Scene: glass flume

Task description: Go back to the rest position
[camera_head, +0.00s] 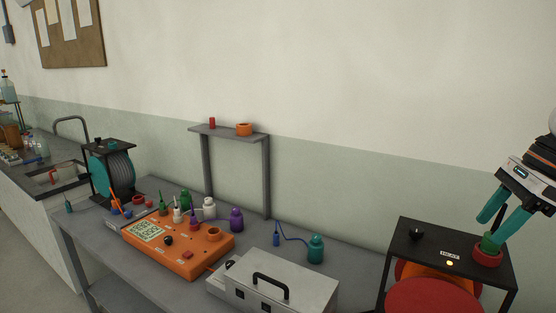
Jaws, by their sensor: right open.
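My right gripper (485,234) comes in from the right edge with two teal fingers spread open. It is over the right end of a black stand labelled HEAT (430,240). My left gripper is not in view.
An orange panel (185,265) with coloured bottles behind it and a grey metal box (280,290) with a black handle stand on the bench. A raised grey shelf (225,134) and a cable reel (118,172) are further left.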

